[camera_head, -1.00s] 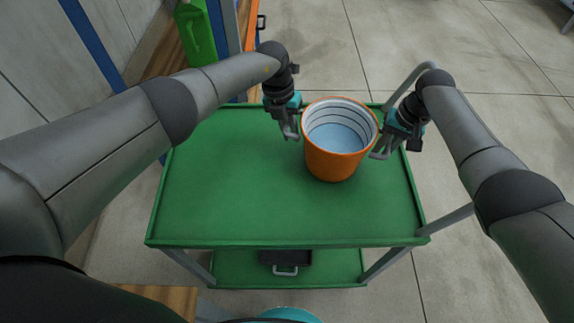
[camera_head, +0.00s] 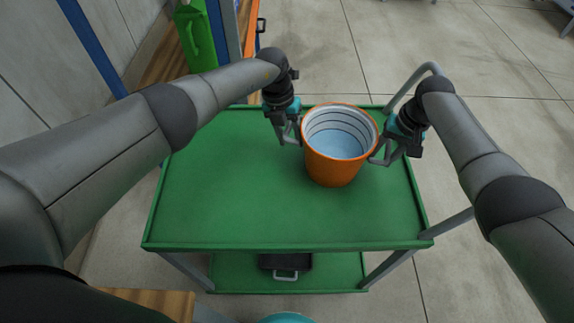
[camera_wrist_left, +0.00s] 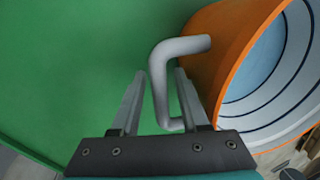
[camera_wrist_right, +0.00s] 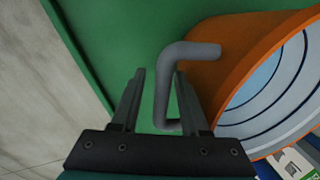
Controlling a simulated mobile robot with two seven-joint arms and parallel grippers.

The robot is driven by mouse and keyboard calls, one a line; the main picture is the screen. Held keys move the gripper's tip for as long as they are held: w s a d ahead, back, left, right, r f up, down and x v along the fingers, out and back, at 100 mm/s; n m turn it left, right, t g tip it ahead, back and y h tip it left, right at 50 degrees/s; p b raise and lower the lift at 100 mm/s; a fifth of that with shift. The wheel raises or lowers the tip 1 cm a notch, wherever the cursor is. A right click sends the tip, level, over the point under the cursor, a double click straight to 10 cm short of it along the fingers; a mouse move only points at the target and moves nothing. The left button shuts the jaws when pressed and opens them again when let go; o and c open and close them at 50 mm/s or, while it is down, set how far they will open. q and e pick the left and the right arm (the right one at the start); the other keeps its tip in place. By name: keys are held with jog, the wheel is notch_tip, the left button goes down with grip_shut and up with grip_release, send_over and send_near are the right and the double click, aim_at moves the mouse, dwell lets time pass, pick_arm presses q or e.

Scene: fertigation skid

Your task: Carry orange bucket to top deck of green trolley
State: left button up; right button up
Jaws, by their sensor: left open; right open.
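The orange bucket (camera_head: 335,172), with a pale ringed inside, appears to stand upright on the top deck of the green trolley (camera_head: 225,205), towards its back right. It has a grey handle on each side. My left gripper (camera_head: 290,134) is open at the bucket's left side; in the left wrist view the left handle (camera_wrist_left: 159,85) runs between its fingers. My right gripper (camera_head: 384,152) is open at the right side; in the right wrist view the right handle (camera_wrist_right: 172,80) lies between its fingers. The bucket's underside is hidden.
The deck left of and in front of the bucket is bare. A grey push rail (camera_head: 408,84) rises at the trolley's right. A dark case (camera_head: 285,262) lies on the lower deck. A green can (camera_head: 195,38) stands on a wooden surface at the upper left.

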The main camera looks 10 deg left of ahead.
pick_arm(q)
jog(key=shift+r, duration=0.15)
jog(key=shift+a+r, duration=0.25)
jog(key=shift+r, duration=1)
jog(key=shift+a+r, duration=0.3)
jog(key=shift+r, duration=0.95)
jog(key=shift+a+r, duration=0.25)
jog(key=shift+r, duration=1)
pick_arm(e)
jog(key=shift+r, duration=0.1)
notch_tip(320, 180, up, 12)
jog(key=d, duration=0.2)
jog(key=shift+d+f, duration=0.15)
jog(key=shift+f, duration=0.05)
